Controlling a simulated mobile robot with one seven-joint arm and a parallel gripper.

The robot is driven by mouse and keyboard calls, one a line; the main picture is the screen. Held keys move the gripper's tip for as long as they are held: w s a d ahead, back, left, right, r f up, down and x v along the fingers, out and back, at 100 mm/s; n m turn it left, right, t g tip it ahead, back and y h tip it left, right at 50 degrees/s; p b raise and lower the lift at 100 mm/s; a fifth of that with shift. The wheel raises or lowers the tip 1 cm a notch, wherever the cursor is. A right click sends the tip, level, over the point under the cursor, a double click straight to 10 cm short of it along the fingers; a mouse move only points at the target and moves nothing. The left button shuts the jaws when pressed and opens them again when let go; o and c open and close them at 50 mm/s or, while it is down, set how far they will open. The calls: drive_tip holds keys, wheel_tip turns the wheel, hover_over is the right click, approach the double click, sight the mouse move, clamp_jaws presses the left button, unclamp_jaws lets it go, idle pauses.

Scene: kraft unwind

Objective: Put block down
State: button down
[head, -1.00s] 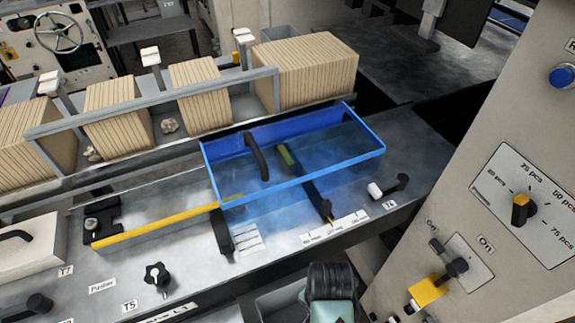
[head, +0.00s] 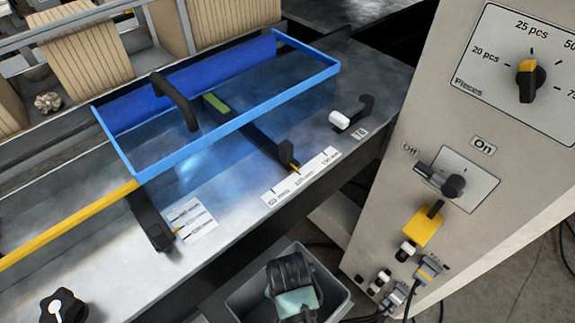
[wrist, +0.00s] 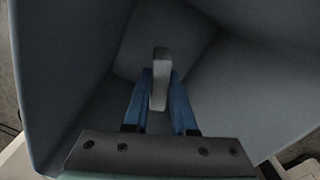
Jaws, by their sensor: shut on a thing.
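In the wrist view, my gripper (wrist: 160,92) has its blue fingers closed on a light grey block (wrist: 161,60). The block sticks out past the fingertips. Around both are the grey walls of a bin (wrist: 245,85), so the gripper points down into it. I cannot tell whether the block touches the bin floor. In the head view the same grey bin (head: 238,303) stands on the floor in front of the machine table, with my dark and teal wrist over it. The fingers and block are hidden there.
The machine table (head: 225,235) with a blue-framed clear guard (head: 240,105) lies behind the bin. A control cabinet (head: 400,205) with a black-and-yellow dial (head: 530,80) and an on/off switch (head: 453,186) stands close on the right. Cables run on the floor beside it.

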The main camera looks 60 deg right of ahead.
wheel_tip(320, 180, down, 8)
drive_tip(key=shift+r+b, duration=0.1)
drive_tip(key=shift+b, duration=0.4)
drive_tip(key=shift+f, duration=0.25)
drive_tip(key=c, duration=0.7)
unclamp_jaws()
wheel_tip(320, 180, up, 12)
drive_tip(key=shift+r+p, duration=0.25)
drive_tip(key=shift+p, duration=0.7)
